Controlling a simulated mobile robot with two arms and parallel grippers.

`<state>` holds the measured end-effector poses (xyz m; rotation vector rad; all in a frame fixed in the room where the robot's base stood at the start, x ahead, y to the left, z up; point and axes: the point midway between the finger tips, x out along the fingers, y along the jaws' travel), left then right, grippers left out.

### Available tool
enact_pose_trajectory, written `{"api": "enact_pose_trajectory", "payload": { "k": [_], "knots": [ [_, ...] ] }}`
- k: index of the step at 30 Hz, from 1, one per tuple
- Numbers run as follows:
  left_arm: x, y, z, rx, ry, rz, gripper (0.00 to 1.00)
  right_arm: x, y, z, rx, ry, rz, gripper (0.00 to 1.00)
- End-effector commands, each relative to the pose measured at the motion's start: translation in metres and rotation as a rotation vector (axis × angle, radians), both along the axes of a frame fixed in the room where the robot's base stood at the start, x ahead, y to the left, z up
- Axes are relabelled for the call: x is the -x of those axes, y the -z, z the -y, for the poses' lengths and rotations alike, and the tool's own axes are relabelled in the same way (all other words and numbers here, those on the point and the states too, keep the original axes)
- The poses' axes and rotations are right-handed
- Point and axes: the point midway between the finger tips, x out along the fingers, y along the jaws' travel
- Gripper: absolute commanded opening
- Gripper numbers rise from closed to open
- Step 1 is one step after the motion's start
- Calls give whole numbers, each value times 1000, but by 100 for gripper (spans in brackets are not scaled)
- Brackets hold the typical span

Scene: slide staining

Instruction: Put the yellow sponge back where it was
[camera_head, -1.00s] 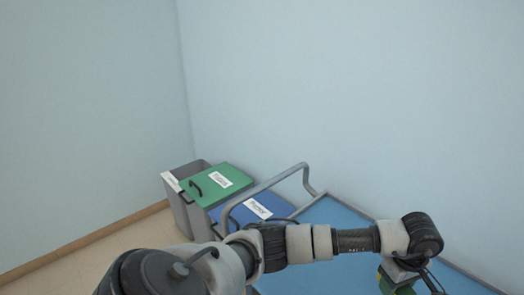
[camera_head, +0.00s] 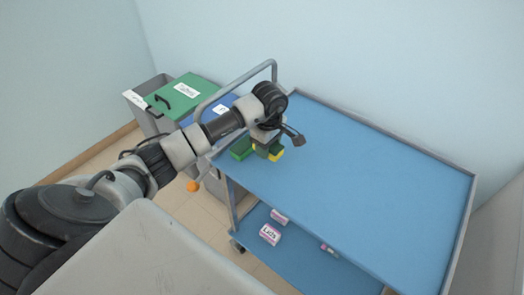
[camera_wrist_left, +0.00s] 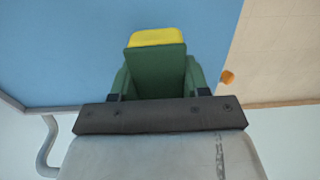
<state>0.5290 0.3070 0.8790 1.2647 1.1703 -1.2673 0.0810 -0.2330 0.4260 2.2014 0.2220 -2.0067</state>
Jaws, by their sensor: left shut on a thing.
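The yellow sponge (camera_head: 276,155) has a dark green side. It is in my left gripper (camera_head: 266,148), above or at the left end of the blue cart top (camera_head: 370,185); I cannot tell whether it touches. The left wrist view shows its yellow end (camera_wrist_left: 157,37) past a dark green face between the fingers, with the blue top behind. The left gripper is shut on it. Another green patch (camera_head: 241,148) shows just left of the gripper; I cannot tell whether it is a separate thing. My right gripper is not in view.
Most of the cart top is bare, with a raised rim. A grey handle (camera_head: 235,82) rises at its left end. Bins with a green lid (camera_head: 183,92) and a blue lid (camera_head: 221,107) stand beyond. Small labelled boxes (camera_head: 270,234) lie on the lower shelf.

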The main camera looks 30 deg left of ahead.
Motion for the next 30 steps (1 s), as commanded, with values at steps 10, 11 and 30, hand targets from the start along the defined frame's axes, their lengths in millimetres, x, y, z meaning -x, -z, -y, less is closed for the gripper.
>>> {"api": "enact_pose_trajectory", "payload": {
  "k": [10,11,30],
  "knots": [
    [2,30,-17,3,0,-5,27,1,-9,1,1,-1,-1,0],
    [2,35,-16,3,0,-4,27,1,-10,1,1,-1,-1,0],
    [0,54,-17,0,1,1,61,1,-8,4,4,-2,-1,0]
  ]
}}
